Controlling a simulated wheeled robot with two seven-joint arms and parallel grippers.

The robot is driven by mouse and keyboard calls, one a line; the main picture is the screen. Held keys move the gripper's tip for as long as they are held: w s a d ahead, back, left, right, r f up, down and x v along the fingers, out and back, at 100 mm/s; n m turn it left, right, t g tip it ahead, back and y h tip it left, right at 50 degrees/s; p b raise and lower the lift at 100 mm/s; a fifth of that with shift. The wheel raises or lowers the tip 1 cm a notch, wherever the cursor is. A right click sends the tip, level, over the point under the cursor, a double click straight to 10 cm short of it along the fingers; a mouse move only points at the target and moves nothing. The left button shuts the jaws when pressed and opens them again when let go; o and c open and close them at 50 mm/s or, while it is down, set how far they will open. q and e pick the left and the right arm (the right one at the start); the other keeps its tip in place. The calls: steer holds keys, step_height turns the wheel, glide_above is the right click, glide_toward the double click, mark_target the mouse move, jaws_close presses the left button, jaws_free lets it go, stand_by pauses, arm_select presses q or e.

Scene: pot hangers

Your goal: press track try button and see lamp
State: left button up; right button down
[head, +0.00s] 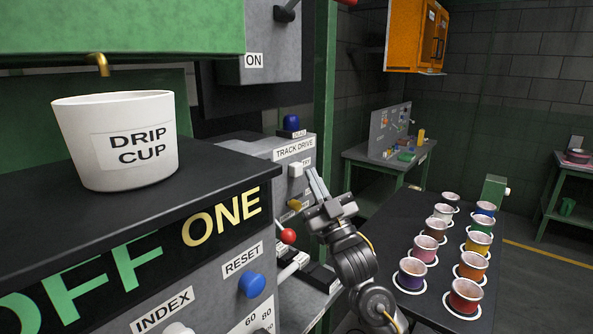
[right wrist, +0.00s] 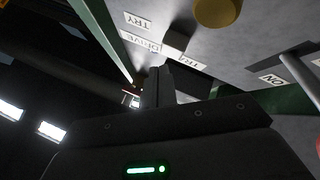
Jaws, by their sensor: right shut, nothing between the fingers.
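The track drive box (head: 270,146) stands at the middle of the head view, with a small pale try button (head: 295,170) beside the TRY label (head: 306,162). A dark blue dome lamp (head: 291,122) sits on top of the box and shows no clear glow. My right gripper (head: 313,178) is shut and empty, its fingertips close to the box face, just right of and below the button. In the right wrist view the shut fingers (right wrist: 159,82) point at the labelled panel; I cannot tell whether they touch the button. My left gripper is out of view.
A red ball knob (head: 288,236) and a yellow knob (head: 294,204) lie near my right gripper. The blue reset button (head: 252,285) and white drip cup (head: 118,140) are at left. A dark table (head: 392,208) with several paint-filled cups stands at right.

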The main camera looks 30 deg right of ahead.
steer(key=shift+w, duration=0.2)
stand_by(0.4)
steer(key=shift+w+a, duration=0.1)
steer(key=shift+w, duration=0.1)
steer(key=shift+w+a, duration=0.15)
steer(key=shift+w, duration=0.3)
stand_by(0.7)
steer(key=shift+s, duration=0.1)
steer(key=shift+s+d+p, duration=0.25)
steer(key=shift+s+p, duration=0.1)
steer(key=shift+s, duration=0.45)
steer(key=s+d, duration=0.1)
steer(key=s, duration=0.4)
steer(key=shift+s+d+p, duration=0.4)
steer(key=shift+p, duration=0.05)
stand_by(0.5)
